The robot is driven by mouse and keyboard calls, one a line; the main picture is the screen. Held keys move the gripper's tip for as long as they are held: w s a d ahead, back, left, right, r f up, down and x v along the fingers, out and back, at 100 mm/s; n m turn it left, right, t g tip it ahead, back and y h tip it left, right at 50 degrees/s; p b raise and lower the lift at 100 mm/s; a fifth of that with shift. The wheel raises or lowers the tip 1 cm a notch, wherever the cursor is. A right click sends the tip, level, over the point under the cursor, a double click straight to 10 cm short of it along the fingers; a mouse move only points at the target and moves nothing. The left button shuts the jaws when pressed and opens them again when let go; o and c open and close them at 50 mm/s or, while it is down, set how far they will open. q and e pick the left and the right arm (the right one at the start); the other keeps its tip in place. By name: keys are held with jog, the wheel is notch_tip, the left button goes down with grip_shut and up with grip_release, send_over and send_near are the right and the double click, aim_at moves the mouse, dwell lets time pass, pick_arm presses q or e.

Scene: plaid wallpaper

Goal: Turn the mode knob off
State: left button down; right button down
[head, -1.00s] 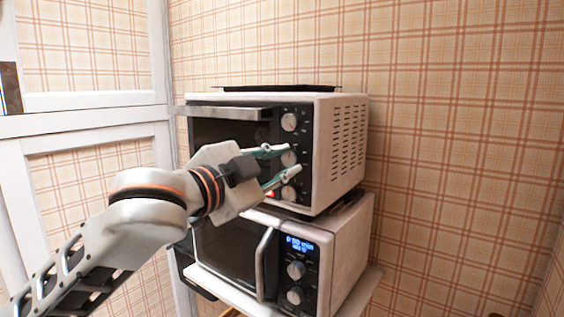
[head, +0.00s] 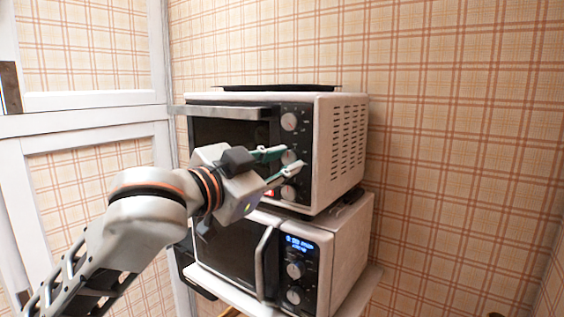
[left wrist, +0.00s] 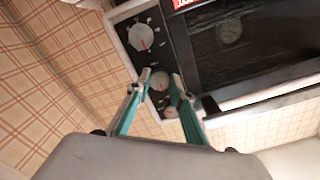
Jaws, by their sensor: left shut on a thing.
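A white toaster oven (head: 334,150) has a black panel with three round knobs: a top knob (head: 289,121), a middle knob (head: 288,157) and a bottom knob (head: 288,192). I cannot read which is labelled mode. My left gripper (head: 293,159) is shut on the middle knob, its green-sided fingers on either side of it. In the left wrist view, which is upside down, the middle knob (left wrist: 160,81) sits between the fingertips, and the bottom knob (left wrist: 141,36) is clear. The middle knob's pointer is hard to make out. My right gripper is out of view.
The oven door handle (head: 222,112) juts out at the left above my gripper. A white microwave (head: 345,250) with a lit blue display and two knobs stands below on a shelf. The plaid wall is behind, with free room to the right.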

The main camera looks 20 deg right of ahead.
pick_arm(q)
jog(key=c, duration=1.8)
grip_release()
jog(key=v, duration=1.2)
